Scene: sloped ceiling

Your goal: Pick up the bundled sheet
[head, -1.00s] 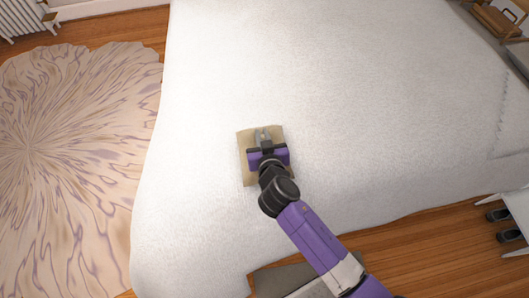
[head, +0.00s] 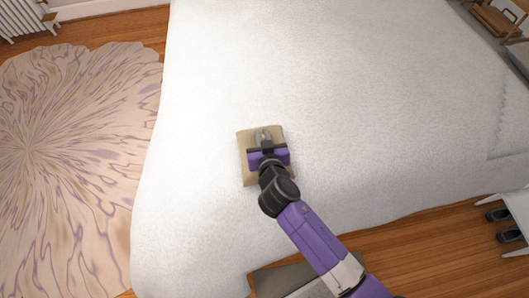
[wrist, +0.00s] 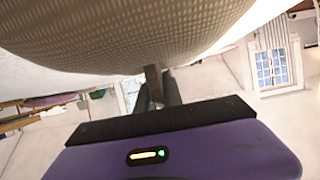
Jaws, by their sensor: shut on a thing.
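The bundled sheet (head: 245,170) is a small beige, squarish bundle on the white bed, near the bed's left front part in the head view. My gripper (head: 264,135) lies over it from above and hides its middle. In the wrist view, the sheet's woven underside or side (wrist: 130,40) fills the top of the picture, and my gripper's dark fingers (wrist: 160,90) reach to its edge. The fingers are shut on the sheet. Exactly how much cloth is between the fingertips is hidden. I cannot tell whether the sheet is clear of the bed.
The white bed (head: 370,90) gives wide free room around the sheet. A patterned round rug (head: 80,150) lies on the wooden floor at left. A radiator (head: 25,18) stands at top left. A white table (head: 515,210) with dark shoes is at right.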

